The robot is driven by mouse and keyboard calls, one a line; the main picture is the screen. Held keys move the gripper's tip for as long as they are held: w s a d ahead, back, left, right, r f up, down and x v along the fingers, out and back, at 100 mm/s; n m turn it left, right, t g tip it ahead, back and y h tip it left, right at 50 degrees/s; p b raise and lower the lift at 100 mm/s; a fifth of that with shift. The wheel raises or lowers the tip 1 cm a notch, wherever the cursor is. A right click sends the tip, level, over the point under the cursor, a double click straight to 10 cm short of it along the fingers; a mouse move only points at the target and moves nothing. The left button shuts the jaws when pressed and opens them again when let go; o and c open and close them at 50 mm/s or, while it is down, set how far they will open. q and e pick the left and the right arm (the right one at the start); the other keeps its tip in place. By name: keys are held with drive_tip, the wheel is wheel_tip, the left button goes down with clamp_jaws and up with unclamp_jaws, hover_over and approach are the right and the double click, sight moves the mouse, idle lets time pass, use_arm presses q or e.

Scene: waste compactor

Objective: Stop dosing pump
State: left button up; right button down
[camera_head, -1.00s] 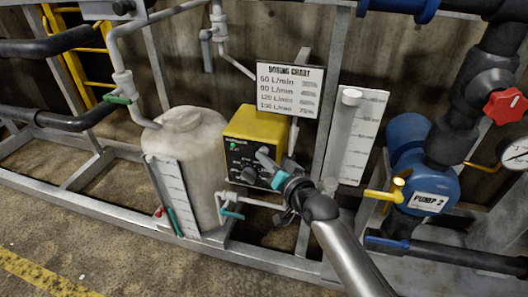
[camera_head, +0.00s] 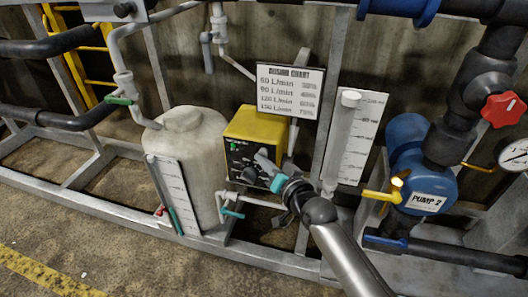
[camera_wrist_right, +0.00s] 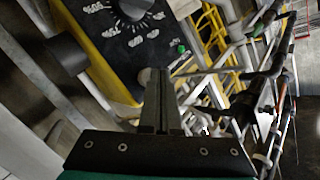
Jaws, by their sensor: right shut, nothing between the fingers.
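The dosing pump (camera_head: 256,124) is a yellow box with a black front panel, beside the pale tank in the head view. The panel carries dark knobs and a small green light (camera_head: 233,146). In the right wrist view the panel (camera_wrist_right: 118,58) shows a numbered dial (camera_wrist_right: 133,8) and the lit green light (camera_wrist_right: 182,48). My right gripper (camera_head: 263,157) is shut and empty, its fingertips at the right part of the panel. The fingers (camera_wrist_right: 160,75) hide part of the panel's edge. I cannot tell whether they touch it. My left gripper is not in view.
The pale tank (camera_head: 185,145) stands left of the pump. A dosing chart (camera_head: 290,90) hangs behind it. A level gauge (camera_head: 357,135) and blue Pump 2 (camera_head: 425,175) stand to the right. A grey frame rail (camera_head: 255,256) runs in front.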

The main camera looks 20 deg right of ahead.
drive_tip(key=s+a+p, duration=0.1)
drive_tip(key=s, duration=0.1)
drive_tip(key=s+a+p, duration=0.2)
drive_tip(key=s, duration=0.1)
drive_tip(key=shift+a, duration=0.2)
idle(1.2)
